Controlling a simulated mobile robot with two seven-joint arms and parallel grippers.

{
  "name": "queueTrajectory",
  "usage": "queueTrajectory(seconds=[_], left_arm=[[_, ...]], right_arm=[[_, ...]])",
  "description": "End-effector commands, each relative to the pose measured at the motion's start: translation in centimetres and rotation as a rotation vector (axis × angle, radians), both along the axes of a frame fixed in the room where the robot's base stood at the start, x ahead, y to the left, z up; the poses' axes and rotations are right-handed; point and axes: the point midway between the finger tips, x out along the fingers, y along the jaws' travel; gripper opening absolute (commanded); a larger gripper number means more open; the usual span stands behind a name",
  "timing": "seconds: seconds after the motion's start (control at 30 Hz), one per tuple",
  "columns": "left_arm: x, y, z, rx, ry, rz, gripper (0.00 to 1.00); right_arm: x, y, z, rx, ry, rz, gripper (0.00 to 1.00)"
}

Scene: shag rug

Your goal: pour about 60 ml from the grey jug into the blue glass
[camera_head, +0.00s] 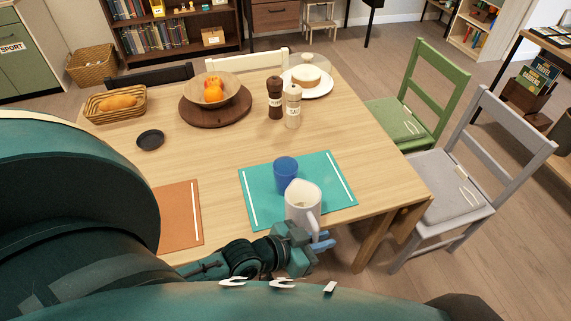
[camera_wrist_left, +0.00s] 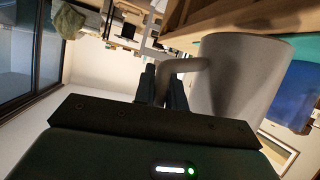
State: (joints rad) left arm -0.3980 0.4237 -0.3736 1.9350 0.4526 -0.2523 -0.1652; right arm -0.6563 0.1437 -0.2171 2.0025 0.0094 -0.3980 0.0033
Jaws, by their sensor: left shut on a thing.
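The grey jug (camera_head: 302,201) is pale and stands out over the near part of the teal placemat (camera_head: 258,211) in the head view. My left gripper (camera_head: 318,238) is shut on its handle. In the left wrist view my left gripper (camera_wrist_left: 170,85) has the handle between its fingers, and the jug (camera_wrist_left: 235,80) fills the right side. The blue glass (camera_head: 286,172) stands upright on the placemat just behind the jug, partly hidden by it. It also shows in the left wrist view (camera_wrist_left: 296,95). I cannot tell whether the jug is resting or raised. My right gripper is not seen.
Behind the placemat stand a dark pepper mill (camera_head: 275,98) and a pale mill (camera_head: 293,106). A fruit bowl (camera_head: 232,90), a bread basket (camera_head: 96,108), a small black dish (camera_head: 150,140) and a cake plate (camera_head: 318,91) stand farther back. An orange placemat (camera_head: 180,215) lies left.

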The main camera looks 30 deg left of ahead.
Motion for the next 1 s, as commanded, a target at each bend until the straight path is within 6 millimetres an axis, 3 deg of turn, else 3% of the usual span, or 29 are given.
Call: queueTrajectory(seconds=[0.63, 1.0], left_arm=[[2.1, 2.2, 3.8, -0.314, 0.259, 0.000, 0.00], [3.0, 3.3, 5.3, -0.428, 0.358, -0.001, 0.00]], right_arm=[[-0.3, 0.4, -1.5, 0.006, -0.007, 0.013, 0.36], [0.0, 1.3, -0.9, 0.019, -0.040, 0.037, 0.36]])
